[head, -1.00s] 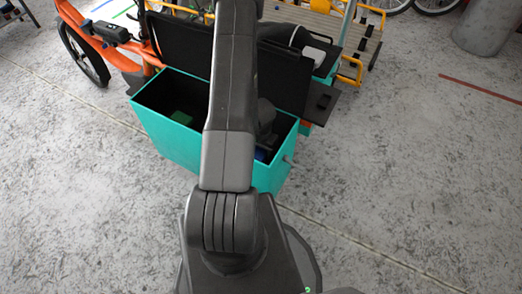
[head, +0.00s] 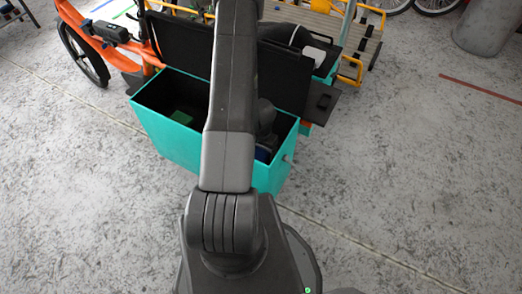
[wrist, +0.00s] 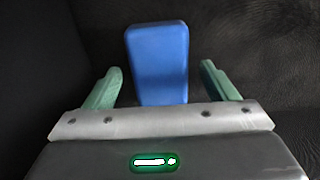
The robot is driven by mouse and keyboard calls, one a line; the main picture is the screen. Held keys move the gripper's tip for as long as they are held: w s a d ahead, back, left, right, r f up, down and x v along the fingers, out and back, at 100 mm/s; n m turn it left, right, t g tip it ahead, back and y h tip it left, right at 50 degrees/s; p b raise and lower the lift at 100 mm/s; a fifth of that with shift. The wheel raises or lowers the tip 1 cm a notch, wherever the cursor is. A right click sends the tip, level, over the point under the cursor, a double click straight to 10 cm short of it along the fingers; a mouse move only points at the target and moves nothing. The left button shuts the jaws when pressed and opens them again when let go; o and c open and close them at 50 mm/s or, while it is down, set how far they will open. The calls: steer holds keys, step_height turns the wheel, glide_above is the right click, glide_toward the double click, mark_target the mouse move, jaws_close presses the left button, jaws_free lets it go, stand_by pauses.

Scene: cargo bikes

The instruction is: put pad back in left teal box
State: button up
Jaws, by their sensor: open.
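The open teal box (head: 168,140) stands on the floor in the middle of the head view, its black lid tilted up at the back. My gripper (wrist: 159,67) is open inside the box, with one green finger on each side of a blue block-like thing (wrist: 160,62), perhaps the pad. Gaps show between both fingers and the blue thing. In the head view my arm hides most of the gripper, and only a dark blue patch (head: 262,154) shows near the box's right end. A green block (head: 181,117) lies inside the box toward the left.
The raised black lid (head: 178,38) stands behind the opening. An orange bike (head: 85,30) is at the back left and a yellow-framed cargo rack (head: 350,68) at the back right. A grey cylinder (head: 487,26) stands far right. The concrete floor in front is clear.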

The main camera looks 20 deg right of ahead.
step_height(320, 180, up, 14)
steer(key=p, duration=1.3)
steer(key=shift+f, duration=0.2)
steer(key=shift+f, duration=0.15)
step_height(320, 180, down, 13)
steer(key=b, duration=1.3)
steer(key=shift+f, duration=0.15)
step_height(320, 180, up, 14)
steer(key=p, duration=1.3)
step_height(320, 180, down, 14)
steer(key=b, duration=1.3)
steer(key=shift+f+b, duration=0.15)
steer(key=shift+b, duration=0.15)
step_height(320, 180, up, 18)
steer(key=p, duration=1.9)
steer(key=shift+f, duration=0.2)
